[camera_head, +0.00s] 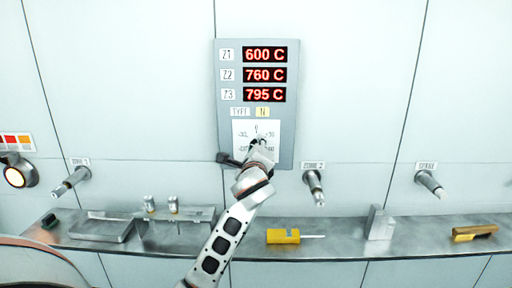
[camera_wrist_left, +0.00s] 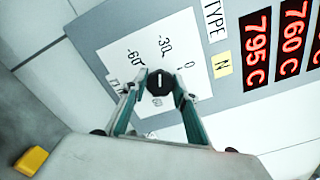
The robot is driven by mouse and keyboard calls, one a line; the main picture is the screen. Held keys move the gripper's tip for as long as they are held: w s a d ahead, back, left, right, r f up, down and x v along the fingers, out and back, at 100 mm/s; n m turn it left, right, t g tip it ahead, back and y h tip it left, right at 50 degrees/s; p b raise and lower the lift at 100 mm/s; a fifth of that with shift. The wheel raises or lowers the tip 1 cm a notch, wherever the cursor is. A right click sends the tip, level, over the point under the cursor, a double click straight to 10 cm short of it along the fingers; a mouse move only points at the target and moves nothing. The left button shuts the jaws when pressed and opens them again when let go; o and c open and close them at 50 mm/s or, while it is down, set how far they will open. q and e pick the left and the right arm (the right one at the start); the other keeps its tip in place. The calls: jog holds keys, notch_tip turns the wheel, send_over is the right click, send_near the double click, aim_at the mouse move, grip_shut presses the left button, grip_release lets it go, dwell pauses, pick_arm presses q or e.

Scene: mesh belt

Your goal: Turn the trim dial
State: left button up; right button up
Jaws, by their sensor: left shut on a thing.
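The trim dial (camera_wrist_left: 160,83) is a dark knob with a short white mark, on a white scale plate (camera_wrist_left: 124,50) marked 0, -30 and -60 in the left wrist view. My left gripper (camera_wrist_left: 159,88) has a finger on each side of the knob and is shut on it. In the head view my left gripper (camera_head: 258,148) covers the dial at the lower part of the grey panel (camera_head: 225,130). Part of the scale is hidden behind the gripper. My right gripper is in neither view.
Red displays (camera_head: 265,75) read 600, 760 and 795 C above the scale. Metal probes (camera_head: 315,187) stick out of the wall. A steel shelf (camera_head: 345,250) below holds a yellow tool (camera_head: 283,236), a metal block (camera_head: 380,222), a brush (camera_head: 474,232) and a tray (camera_head: 100,228).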

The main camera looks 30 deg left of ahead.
pick_arm(q)
jog(key=n, duration=0.5)
jog(key=shift+f+n, duration=0.1)
jog(key=shift+n, duration=2.5)
jog(key=o, duration=1.1)
jog(key=shift+v, duration=3.8)
